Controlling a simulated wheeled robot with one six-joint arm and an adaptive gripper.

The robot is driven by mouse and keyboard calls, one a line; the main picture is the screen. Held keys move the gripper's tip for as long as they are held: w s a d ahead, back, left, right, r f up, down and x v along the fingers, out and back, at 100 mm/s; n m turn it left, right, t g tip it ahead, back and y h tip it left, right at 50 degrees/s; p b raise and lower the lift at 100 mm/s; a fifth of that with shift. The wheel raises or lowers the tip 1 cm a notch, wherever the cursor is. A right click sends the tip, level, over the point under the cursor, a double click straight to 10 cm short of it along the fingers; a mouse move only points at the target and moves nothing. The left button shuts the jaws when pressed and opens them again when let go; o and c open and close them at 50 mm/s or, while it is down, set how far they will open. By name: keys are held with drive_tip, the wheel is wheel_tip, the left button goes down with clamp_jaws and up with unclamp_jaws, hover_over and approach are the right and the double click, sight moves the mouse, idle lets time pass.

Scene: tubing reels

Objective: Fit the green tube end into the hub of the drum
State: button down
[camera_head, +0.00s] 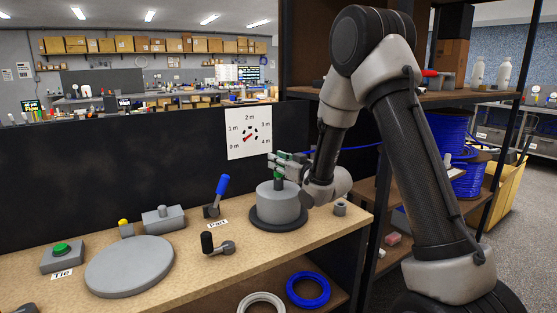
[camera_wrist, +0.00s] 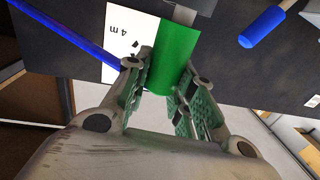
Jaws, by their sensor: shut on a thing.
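The drum (camera_head: 278,208) is a grey cylinder on a dark round base at the right part of the bench in the head view. The green tube end (camera_wrist: 178,55) is a green cylinder between my fingers in the wrist view. My gripper (camera_head: 281,165) is shut on it, just above the middle of the drum's top. A little green shows below the fingers in the head view. I cannot tell whether its lower end is inside the hub or only over it; the hub opening is hidden.
A white length dial (camera_head: 249,133) hangs on the black panel behind the drum. A blue-handled lever (camera_head: 218,193) and a black-handled crank (camera_head: 218,243) stand left of the drum. A blue tube (camera_wrist: 75,35) crosses the wrist view's left. A flat grey disc (camera_head: 130,265) lies further left.

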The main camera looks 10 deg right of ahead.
drive_tip(key=shift+f, duration=0.5)
drive_tip(key=c, duration=1.1)
unclamp_jaws()
drive_tip(key=shift+s, duration=0.1)
drive_tip(key=v, duration=0.7)
drive_tip(key=shift+s+d, duration=0.1)
drive_tip(key=shift+s, duration=0.05)
drive_tip(key=s+d+r+m+g+h, duration=0.3)
drive_tip(key=s+d+r+g+h, duration=0.3)
drive_tip(key=s+d, duration=0.5)
drive_tip(key=s+g, duration=0.2)
drive_tip(key=s, duration=0.6)
drive_tip(key=s+m+g+h, duration=0.1)
drive_tip(key=s+g, duration=0.1)
drive_tip(key=s, duration=0.7)
drive_tip(key=s+m+g, duration=0.1)
drive_tip(key=s+g, duration=0.1)
drive_tip(key=s, duration=0.7)
drive_tip(key=shift+s+d+r+h, duration=0.15)
drive_tip(key=shift+d+r+h, duration=0.2)
drive_tip(key=shift+h, duration=0.05)
